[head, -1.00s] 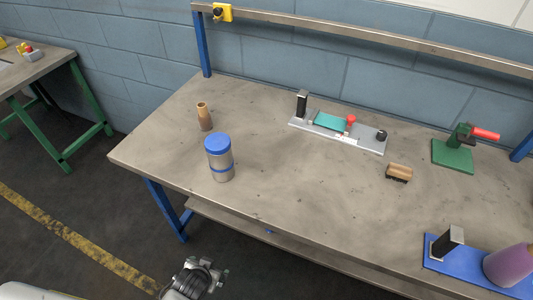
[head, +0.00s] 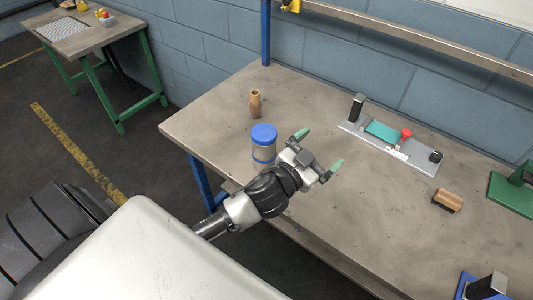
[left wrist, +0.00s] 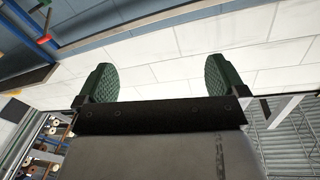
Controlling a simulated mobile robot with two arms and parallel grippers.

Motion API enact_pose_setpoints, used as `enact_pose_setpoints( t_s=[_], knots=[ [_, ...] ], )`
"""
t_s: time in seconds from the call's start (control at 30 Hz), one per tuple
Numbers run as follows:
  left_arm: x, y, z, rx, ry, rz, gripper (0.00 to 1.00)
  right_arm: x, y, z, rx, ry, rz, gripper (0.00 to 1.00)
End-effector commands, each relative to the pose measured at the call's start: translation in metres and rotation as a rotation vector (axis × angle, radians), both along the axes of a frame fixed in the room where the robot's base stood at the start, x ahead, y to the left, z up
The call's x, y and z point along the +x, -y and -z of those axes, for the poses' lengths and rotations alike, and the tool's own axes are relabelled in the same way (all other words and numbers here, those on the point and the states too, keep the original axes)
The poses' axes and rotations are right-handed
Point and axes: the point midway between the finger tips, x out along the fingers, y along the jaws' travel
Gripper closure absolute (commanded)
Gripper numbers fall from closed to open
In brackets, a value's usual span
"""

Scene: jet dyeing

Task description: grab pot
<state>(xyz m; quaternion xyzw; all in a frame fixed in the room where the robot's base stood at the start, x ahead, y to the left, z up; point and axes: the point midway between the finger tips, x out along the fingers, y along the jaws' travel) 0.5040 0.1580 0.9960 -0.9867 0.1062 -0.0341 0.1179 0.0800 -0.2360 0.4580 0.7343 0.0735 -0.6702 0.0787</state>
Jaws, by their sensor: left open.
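The pot (head: 264,142) is a grey cylinder with a blue lid and a blue band low down. It stands upright on the workbench (head: 330,190) near its left front edge. My left gripper (head: 319,150) is open and empty, above the bench just right of the pot in the head view. My wrist hides a little of the pot's lower right side. In the left wrist view the two green-padded fingers (left wrist: 160,80) are wide apart with only wall behind them; the pot is not in that view. My right gripper is not in view.
A small brown wooden piece (head: 255,103) stands behind the pot. A grey fixture (head: 395,147) with a teal pad and red knob lies at the back. A brush (head: 448,200), a green-based tool (head: 512,193) and a blue-based stand (head: 484,286) are to the right. The middle is clear.

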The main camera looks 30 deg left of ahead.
Motion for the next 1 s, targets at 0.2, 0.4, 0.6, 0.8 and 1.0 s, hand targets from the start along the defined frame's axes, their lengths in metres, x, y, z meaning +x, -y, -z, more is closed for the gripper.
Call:
enact_pose_setpoints(
  t_s=[0.2, 0.4, 0.6, 0.8, 1.0],
  knots=[
    [0.011, 0.063, -0.068, 0.139, 0.336, 0.494, 0.00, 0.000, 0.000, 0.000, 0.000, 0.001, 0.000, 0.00],
    [0.000, 0.085, -0.052, 0.478, 0.258, 1.036, 0.00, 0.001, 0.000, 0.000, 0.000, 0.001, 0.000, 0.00],
    [0.013, 0.007, -0.009, 0.917, -0.279, 1.263, 0.00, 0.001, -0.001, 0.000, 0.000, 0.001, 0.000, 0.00],
    [0.027, -0.110, -0.014, 1.174, -0.889, 1.078, 0.00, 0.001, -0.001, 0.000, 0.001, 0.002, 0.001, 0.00],
    [0.025, -0.163, -0.028, 1.227, -1.152, 0.911, 0.00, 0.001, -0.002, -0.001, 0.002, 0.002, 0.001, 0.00]
  ],
)
